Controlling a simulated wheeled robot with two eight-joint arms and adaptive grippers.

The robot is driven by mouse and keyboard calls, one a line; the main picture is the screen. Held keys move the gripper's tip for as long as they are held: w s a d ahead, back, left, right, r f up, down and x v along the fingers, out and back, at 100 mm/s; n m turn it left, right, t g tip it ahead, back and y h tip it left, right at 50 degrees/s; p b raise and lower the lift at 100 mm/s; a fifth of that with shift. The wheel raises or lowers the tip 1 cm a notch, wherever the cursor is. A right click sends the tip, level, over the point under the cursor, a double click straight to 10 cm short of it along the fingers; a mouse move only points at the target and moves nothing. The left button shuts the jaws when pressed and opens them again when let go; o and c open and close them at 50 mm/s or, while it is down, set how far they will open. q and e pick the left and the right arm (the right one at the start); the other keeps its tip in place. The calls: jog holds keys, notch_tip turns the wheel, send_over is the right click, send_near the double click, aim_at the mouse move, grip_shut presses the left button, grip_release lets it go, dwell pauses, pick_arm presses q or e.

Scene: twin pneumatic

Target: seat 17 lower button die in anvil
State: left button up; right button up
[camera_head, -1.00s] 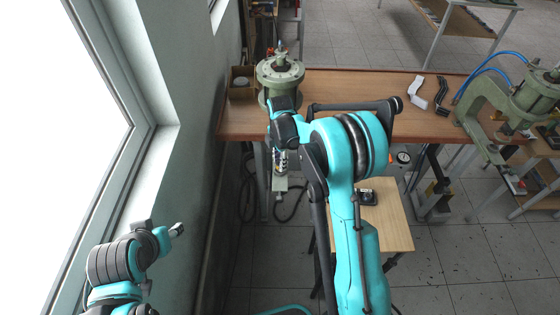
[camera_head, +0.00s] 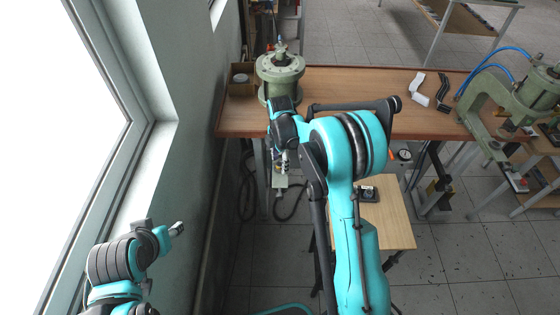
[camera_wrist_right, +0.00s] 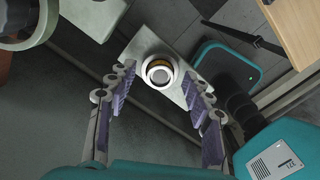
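In the right wrist view a pale metal plate (camera_wrist_right: 137,47) carries a round silver anvil (camera_wrist_right: 160,71) with a brass-coloured ring and a dark centre inside it. I cannot tell which part of this is the button die. My right gripper (camera_wrist_right: 158,80) is open, its two ridged fingers apart on either side of the anvil, with nothing visibly clamped. In the head view the right gripper (camera_head: 284,162) is partly hidden by its own arm, in front of the table's left end below the green press (camera_head: 281,72). My left gripper (camera_head: 177,229) is by the window wall, its fingers too small to read.
The brown table (camera_head: 335,82) holds a wooden box (camera_head: 241,92) at left and a white curved part (camera_head: 416,90). A second green press (camera_head: 497,100) stands at right. A low wooden stool (camera_head: 392,222) holds a small dark device (camera_head: 368,194). The wall is close at left.

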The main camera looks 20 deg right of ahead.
aim_at(280, 165)
notch_tip(280, 165, up, 12)
dwell(0.6)
jog(key=shift+s, duration=0.1)
dwell(0.4)
jog(key=s+r+m+t+b, duration=0.1)
jog(key=s+m+t+b, duration=0.3)
jog(key=s+m+b, duration=0.55)
jog(key=s+f+m+t+b, duration=0.1)
jog(key=s+f+m, duration=0.3)
jog(key=s, duration=0.4)
jog(key=s+f+m+t+b, duration=0.1)
jog(key=s+f+m+t, duration=0.1)
jog(key=s+f+m, duration=0.2)
jog(key=s+m, duration=0.3)
jog(key=s, duration=0.1)
jog(key=shift+d, duration=0.15)
jog(key=shift+f, duration=0.1)
